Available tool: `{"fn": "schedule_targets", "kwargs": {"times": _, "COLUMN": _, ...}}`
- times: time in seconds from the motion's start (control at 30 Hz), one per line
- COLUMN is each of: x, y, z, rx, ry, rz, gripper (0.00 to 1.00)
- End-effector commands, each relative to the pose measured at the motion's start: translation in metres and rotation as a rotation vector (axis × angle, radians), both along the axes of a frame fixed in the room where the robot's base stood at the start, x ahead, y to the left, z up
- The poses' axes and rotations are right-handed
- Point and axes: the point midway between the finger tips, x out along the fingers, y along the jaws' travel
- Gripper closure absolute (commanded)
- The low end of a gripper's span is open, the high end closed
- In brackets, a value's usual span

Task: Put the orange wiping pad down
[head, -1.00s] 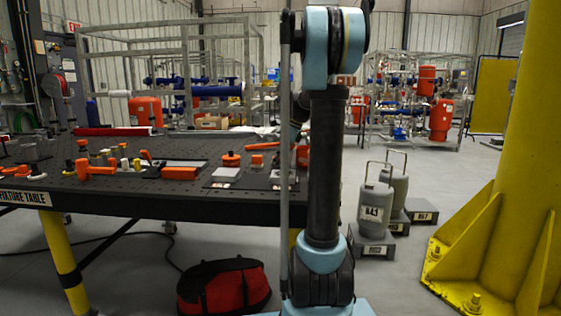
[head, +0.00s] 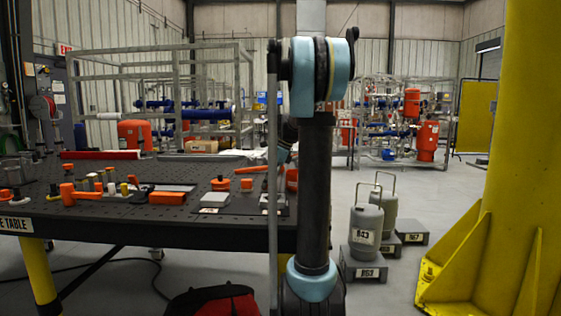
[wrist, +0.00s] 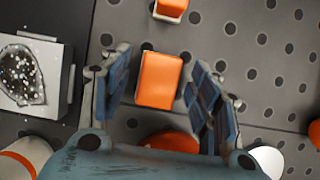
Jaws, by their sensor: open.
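The orange wiping pad (wrist: 159,80) appears in the wrist view as an orange block with a paler rim, lying on the dark perforated table top (wrist: 112,20). My gripper (wrist: 158,72) is open, with one blue-grey finger on each side of the pad. A gap shows between the pad and each finger, so it is not gripped. In the head view my gripper is mostly hidden behind my arm, and I cannot pick out the pad there for certain.
In the wrist view another orange piece (wrist: 171,8) lies just beyond the pad, and a plate with a dark-ringed patch (wrist: 22,78) is at left. In the head view, orange tools (head: 85,196) crowd the table. Grey canisters (head: 366,226) and a yellow column (head: 515,150) stand right.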

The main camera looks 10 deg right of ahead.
Motion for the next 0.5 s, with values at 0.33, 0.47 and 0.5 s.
{"fn": "schedule_targets", "kwargs": {"times": 0.33, "x": -0.009, "y": -0.026, "z": 0.064, "rx": 0.000, "ry": 0.001, "rz": -0.002, "gripper": 0.44}}
{"fn": "schedule_targets", "kwargs": {"times": 0.47, "x": -0.012, "y": -0.036, "z": 0.088, "rx": 0.000, "ry": 0.001, "rz": -0.003, "gripper": 0.44}}
{"fn": "schedule_targets", "kwargs": {"times": 0.5, "x": -0.012, "y": -0.039, "z": 0.096, "rx": 0.000, "ry": 0.000, "rz": -0.003, "gripper": 0.44}}
